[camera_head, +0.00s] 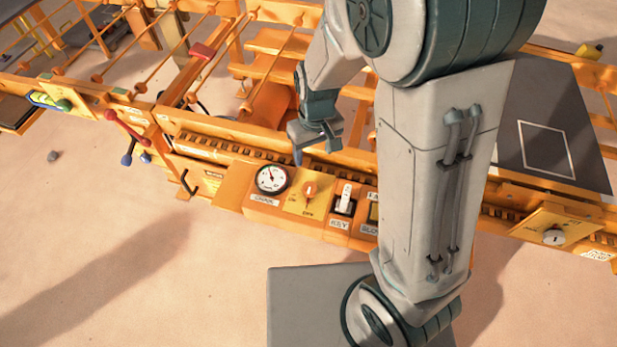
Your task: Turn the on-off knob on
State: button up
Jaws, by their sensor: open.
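The on-off knob (309,190) is a small orange knob on a yellow plate with ON and OFF lettering. It sits on the orange control panel, between a round white gauge and a black-and-white key switch. The knob points roughly up and down in the picture; its exact setting is too small to tell. My gripper (300,152) is above and behind the panel, a little up from the knob and apart from it. It is open and nothing shows between its fingers. My arm covers the panel's right part.
The round gauge (271,179) is left of the knob and the key switch (344,198) right of it. Red and blue ball-ended levers (128,135) stand farther left. Orange rails and bars lie behind the panel.

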aim_at(309, 187)
jog(key=f, duration=0.5)
jog(key=f+b, duration=0.1)
jog(key=f, duration=0.4)
jog(key=a+f, duration=0.1)
jog(key=f, duration=0.4)
jog(key=shift+w+f+b, duration=0.2)
jog(key=shift+f+b, duration=0.1)
jog(key=shift+b, duration=0.05)
jog(key=c, duration=1)
